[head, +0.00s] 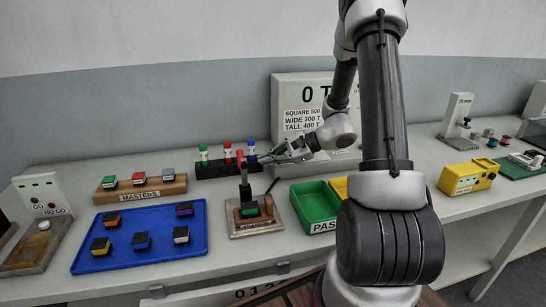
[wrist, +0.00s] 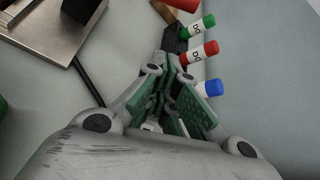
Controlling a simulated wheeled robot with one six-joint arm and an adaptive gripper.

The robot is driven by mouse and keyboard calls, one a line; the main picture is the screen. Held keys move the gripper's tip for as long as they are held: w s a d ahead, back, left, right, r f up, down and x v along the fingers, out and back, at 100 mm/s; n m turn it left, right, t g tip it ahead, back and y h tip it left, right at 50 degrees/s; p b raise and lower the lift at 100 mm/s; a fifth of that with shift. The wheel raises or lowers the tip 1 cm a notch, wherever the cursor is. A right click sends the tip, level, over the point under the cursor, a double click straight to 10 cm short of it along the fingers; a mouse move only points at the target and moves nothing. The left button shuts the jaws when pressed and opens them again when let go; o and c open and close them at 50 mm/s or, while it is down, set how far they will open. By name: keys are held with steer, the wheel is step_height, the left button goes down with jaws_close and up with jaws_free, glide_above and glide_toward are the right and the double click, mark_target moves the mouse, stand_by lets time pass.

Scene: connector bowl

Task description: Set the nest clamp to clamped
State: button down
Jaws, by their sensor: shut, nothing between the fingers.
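The nest clamp stands on a metal base plate (head: 257,228) labelled at its front edge. Its dark lever (head: 245,190) stands roughly upright, with a red grip (head: 239,158) at the top. A green-sided block (head: 249,210) sits in the nest under it. My gripper (head: 266,157) is behind and to the right of the lever, apart from it, with its fingers shut and empty. The base plate (wrist: 48,35) is at upper left there.
Green, red and blue capped bottles (head: 228,152) stand in a black rack (head: 215,170) close to my gripper. A blue tray (head: 140,258) with several connectors lies at left, a masters block (head: 140,190) behind it. A green bin (head: 314,205) is at right.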

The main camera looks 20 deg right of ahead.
steer(key=x, duration=0.5)
steer(key=shift+w+a+f, duration=0.15)
steer(key=shift+a+f, duration=0.1)
steer(key=shift+a, duration=0.05)
steer(key=shift+s+a+r, duration=0.15)
steer(key=shift+s+r, duration=0.2)
steer(key=shift+r, duration=0.25)
steer(key=shift+s+a+r, duration=0.1)
steer(key=shift+s+r, duration=0.25)
steer(key=shift+r, duration=0.25)
steer(key=shift+s+a+r, duration=0.25)
steer(key=shift+s+r, duration=0.05)
steer(key=shift+r, duration=0.2)
steer(key=shift+d+r, duration=0.1)
steer(key=shift+r, duration=0.05)
